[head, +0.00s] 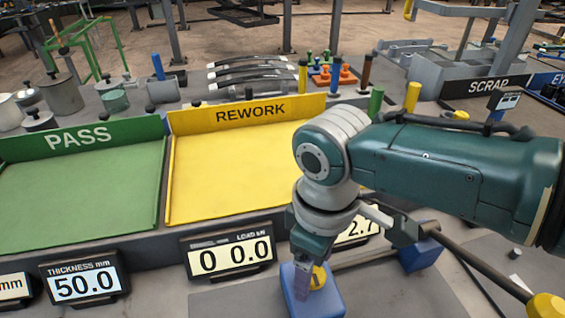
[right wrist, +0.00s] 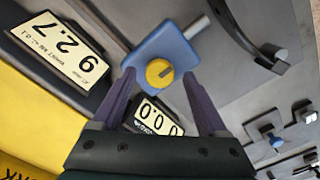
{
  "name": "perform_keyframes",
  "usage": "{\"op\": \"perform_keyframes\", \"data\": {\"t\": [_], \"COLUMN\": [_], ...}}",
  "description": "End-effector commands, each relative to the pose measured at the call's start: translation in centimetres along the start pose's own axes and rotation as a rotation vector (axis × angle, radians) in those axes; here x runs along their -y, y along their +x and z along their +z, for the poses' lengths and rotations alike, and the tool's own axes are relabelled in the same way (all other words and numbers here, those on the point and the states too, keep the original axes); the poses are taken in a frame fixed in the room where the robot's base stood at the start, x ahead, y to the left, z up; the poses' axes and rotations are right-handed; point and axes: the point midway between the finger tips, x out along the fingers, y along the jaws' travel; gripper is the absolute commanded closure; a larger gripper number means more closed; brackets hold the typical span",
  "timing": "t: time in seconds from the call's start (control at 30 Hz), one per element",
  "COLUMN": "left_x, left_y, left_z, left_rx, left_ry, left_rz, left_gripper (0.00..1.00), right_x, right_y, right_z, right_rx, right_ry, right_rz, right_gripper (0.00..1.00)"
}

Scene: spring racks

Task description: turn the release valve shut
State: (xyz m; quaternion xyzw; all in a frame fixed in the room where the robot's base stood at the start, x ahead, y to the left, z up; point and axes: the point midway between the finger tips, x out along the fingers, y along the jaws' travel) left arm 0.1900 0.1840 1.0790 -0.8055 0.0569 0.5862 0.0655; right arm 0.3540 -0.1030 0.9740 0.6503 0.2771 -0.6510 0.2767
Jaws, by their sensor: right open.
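The release valve shows as a round yellow knob (head: 319,277) on a blue block (head: 329,301) at the bottom middle of the head view. In the right wrist view the knob (right wrist: 159,73) with a dark slot mark sits on the blue block (right wrist: 163,48), and a grey rod runs out of the block. My right gripper (head: 304,285) points down at the block and partly hides it in the head view. In the right wrist view its open fingers (right wrist: 159,75) stand either side of the knob, with gaps visible. I cannot tell how far above it they are. My left gripper is out of view.
A load display (head: 230,256) reads 00.0, and a thickness display (head: 83,280) reads 50.0. The green PASS tray (head: 85,190) and yellow REWORK tray (head: 225,180) look empty. A long bar with a yellow ball end (head: 546,306) lies right.

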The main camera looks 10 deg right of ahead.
Motion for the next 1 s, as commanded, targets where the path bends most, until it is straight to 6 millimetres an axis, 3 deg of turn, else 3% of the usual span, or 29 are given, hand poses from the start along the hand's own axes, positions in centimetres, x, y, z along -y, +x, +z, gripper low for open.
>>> {"op": "perform_keyframes", "data": {"t": [0.3,0.5,1.0], "left_x": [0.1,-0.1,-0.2], "left_y": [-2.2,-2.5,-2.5], "left_z": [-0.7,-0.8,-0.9], "left_rx": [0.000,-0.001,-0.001], "left_ry": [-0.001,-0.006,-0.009], "left_rz": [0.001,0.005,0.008], "left_gripper": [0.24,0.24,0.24], "right_x": [-0.1,0.0,0.0], "right_y": [-6.3,-8.9,-9.4], "right_z": [0.0,0.0,0.0], "right_rx": [-0.004,-0.002,-0.001], "right_ry": [0.000,0.001,0.001], "right_rz": [0.001,0.000,0.000], "right_gripper": [0.24,0.24,0.24]}}
